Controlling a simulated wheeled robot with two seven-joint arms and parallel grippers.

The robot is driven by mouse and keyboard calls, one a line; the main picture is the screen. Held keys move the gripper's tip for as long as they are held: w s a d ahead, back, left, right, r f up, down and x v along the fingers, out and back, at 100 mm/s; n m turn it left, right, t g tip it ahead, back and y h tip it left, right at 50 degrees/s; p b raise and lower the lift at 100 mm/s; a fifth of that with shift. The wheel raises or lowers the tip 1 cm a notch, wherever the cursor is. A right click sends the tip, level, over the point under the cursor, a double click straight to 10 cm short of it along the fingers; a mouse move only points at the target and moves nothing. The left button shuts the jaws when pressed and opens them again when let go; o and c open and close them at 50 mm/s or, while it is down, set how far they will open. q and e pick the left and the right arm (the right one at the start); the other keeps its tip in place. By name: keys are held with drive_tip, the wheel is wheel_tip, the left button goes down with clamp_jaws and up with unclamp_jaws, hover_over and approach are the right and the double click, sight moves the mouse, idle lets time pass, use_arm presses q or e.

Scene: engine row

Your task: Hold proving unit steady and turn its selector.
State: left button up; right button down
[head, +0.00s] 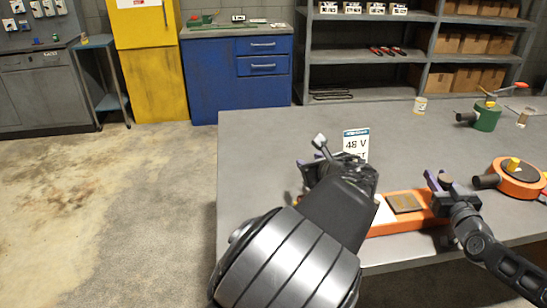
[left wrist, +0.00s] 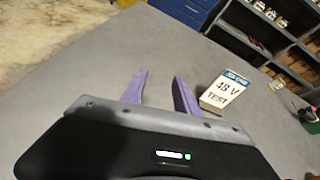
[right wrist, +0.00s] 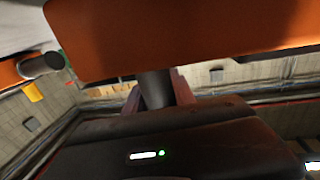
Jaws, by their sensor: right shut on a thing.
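The orange proving unit (head: 412,223) lies on the grey table with a brown panel on top. My left arm covers its left part. My right gripper (head: 440,181) is at its right end, shut on a dark round knob that seems to be its selector. In the right wrist view, the purple fingers close on the dark selector (right wrist: 155,88) beside a large orange body (right wrist: 190,40).
A "48 V TEST" block (head: 356,143) stands behind the unit, right of my left fingers. An orange round device (head: 519,183) with a yellow knob stands to the right. The table's left part is clear.

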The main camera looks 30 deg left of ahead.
use_arm(q)
drive_tip(key=s+a+f+n+g, duration=0.1)
drive_tip(key=a+f+n, duration=0.1)
drive_tip(key=a, duration=1.2)
drive_tip(key=shift+s+a+f, duration=0.2)
drive_tip(key=shift+s+a, duration=0.15)
drive_tip(key=shift+a, duration=0.05)
drive_tip(key=shift+c, duration=0.6)
